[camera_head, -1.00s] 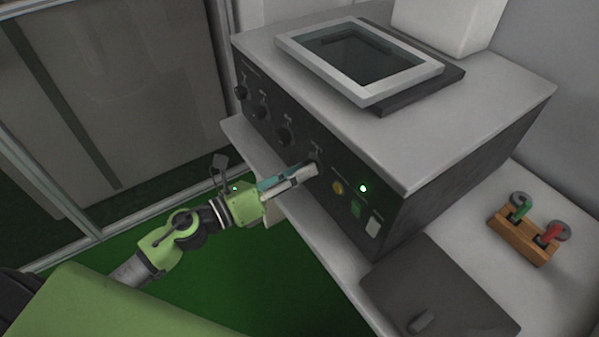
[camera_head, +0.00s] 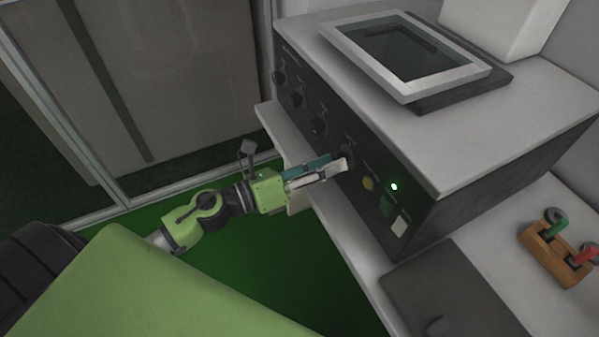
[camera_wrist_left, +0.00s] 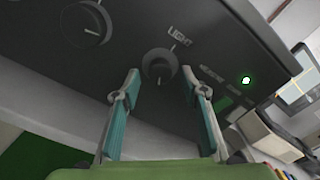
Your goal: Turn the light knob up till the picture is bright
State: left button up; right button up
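The light knob (camera_wrist_left: 160,65) is a round dark knob with a white pointer line, below the printed word LIGHT in the left wrist view. My left gripper (camera_wrist_left: 164,84) is open, with one teal-padded finger on each side of the knob and the tips just short of it. I see no contact. In the head view my left gripper (camera_head: 338,170) reaches the front panel and partly hides the light knob (camera_head: 347,153). The picture screen (camera_head: 410,50), in a pale frame on top of the dark-fronted box (camera_head: 470,110), looks dark. My right gripper is out of view.
Several other knobs (camera_head: 319,126) line the panel to the left. A wooden block (camera_head: 560,262) with green and red pieces stands at right. A dark flat plate (camera_head: 450,290) lies in front.

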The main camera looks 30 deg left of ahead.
pick_arm(q)
jog(key=v, duration=1.1)
